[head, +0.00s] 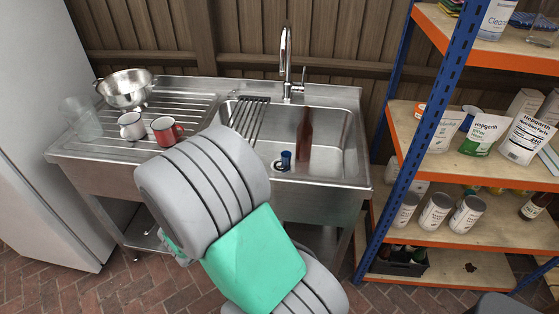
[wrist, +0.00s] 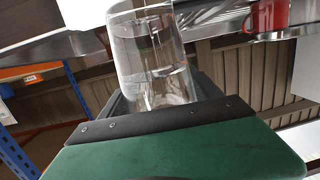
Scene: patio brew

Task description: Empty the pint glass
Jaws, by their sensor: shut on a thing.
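My gripper (wrist: 163,98) is shut around a clear pint glass (wrist: 150,50) in the wrist view. The glass leans slightly in that picture. Faint lines cross its wall, and I cannot tell for sure whether they are liquid or reflections. In the head view my arm hides the gripper and the held glass. The steel sink basin (head: 340,125) is at the right of the unit, behind my arm.
A red mug (head: 165,131), a white mug (head: 131,126), a steel colander (head: 126,88) and a clear vessel (head: 82,118) stand on the drainer (head: 190,100). The tap (head: 286,60) rises behind the basin. Loaded shelves (head: 470,160) stand close at right, a fridge (head: 40,120) at left.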

